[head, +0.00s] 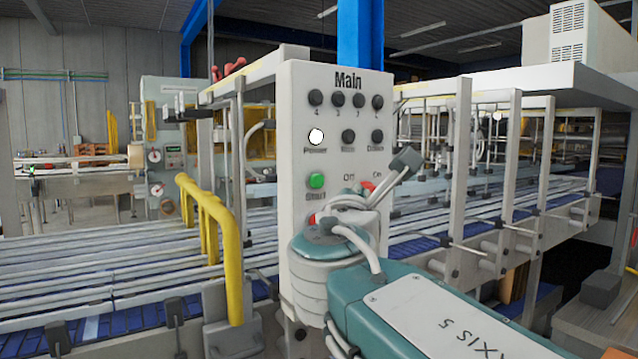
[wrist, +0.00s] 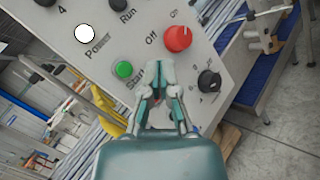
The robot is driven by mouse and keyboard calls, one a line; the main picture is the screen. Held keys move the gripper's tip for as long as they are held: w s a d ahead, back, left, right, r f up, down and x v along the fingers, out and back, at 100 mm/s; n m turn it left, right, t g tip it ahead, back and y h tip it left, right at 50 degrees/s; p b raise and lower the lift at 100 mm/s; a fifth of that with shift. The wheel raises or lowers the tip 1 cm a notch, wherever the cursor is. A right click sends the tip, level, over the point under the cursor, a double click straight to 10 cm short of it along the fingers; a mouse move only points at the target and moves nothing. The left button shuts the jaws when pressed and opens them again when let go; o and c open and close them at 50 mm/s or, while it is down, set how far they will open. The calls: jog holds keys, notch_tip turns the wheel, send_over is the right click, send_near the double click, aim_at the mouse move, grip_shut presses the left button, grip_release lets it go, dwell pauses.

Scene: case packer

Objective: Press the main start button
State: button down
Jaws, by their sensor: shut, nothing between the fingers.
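The main start button is a green button (head: 316,181) labelled Start, on the left side of the grey panel marked Main (head: 295,105). In the wrist view the green button (wrist: 124,69) is just left of my fingertips. My gripper (wrist: 158,68) is shut and empty, with its fingers pointing toward the panel. The fingertips are beside the button, not over it; I cannot tell how far they are from the panel face. In the head view my arm covers the panel's lower right, and the fingers are hard to make out.
A red knob (wrist: 178,38) sits close to the fingertips, between Off and On. A black knob (wrist: 208,80) is to its right. A white Power lamp (head: 316,136) is above the green button. A yellow rail (head: 228,250) stands left of the panel, before the conveyor.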

aim_at(317, 181)
jog(key=w+a, duration=0.1)
jog(key=w, duration=0.1)
jog(key=w+a, duration=0.3)
jog(key=w, duration=0.1)
jog(key=shift+w+a, duration=0.15)
jog(key=shift+w, duration=0.2)
jog(key=shift+a+f, duration=0.1)
jog(key=shift+a, duration=0.05)
dwell(1.1)
jog(key=shift+w+a, duration=0.15)
jog(key=shift+w, duration=0.15)
